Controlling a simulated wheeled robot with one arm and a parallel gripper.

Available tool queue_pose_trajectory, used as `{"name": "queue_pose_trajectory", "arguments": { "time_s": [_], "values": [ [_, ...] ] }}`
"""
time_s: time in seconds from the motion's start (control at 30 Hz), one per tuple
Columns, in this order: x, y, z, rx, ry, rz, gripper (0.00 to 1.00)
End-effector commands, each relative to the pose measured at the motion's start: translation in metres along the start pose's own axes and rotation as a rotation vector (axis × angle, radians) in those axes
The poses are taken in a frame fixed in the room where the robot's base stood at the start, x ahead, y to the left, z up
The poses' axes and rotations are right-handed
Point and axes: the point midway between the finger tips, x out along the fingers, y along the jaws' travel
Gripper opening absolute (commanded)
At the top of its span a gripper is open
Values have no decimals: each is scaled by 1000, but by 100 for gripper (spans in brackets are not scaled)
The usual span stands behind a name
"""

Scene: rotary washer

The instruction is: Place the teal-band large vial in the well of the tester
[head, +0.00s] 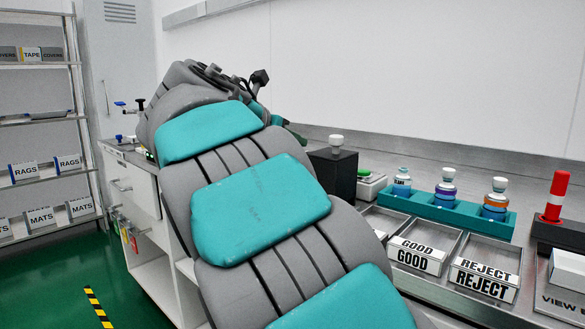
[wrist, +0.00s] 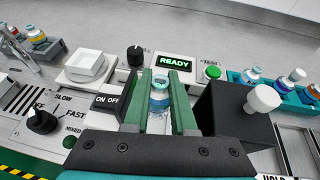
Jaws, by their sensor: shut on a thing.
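My gripper (wrist: 160,82) is shut on a clear vial with a pale teal band (wrist: 160,92), seen in the wrist view between its two green fingers. The vial is seen from above, its top toward the camera. Beyond the fingertips is the tester (wrist: 190,88), a light housing with a lit READY display (wrist: 174,62) and a green button (wrist: 212,72). I cannot see its well, nor tell whether the vial touches the tester. In the head view my arm hides the gripper and the vial; only the tester's green-button end (head: 370,184) shows.
A black block with a white knob (wrist: 262,98) stands close right of my gripper. A teal rack (head: 425,208) holds several vials further right. GOOD (head: 418,256) and REJECT (head: 484,280) trays stand in front. A black knob (wrist: 42,121) and ON/OFF switch (wrist: 108,100) are to the left.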

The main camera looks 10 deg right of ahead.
Motion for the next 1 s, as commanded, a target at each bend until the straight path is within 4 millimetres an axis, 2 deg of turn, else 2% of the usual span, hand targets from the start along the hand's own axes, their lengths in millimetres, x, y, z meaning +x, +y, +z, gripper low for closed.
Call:
{"name": "queue_pose_trajectory", "arguments": {
  "time_s": [0.27,0.5,0.73,0.77,0.87,1.0],
  "values": [
    [7,-1,-16,-1,1,-3,0],
    [19,-1,-45,-3,1,-3,0],
    [20,-1,-46,0,1,-2,0],
    [20,-1,-46,1,1,-2,27],
    [20,-1,-46,0,1,-2,37],
    [19,-1,-46,0,1,-2,37]
  ]
}}
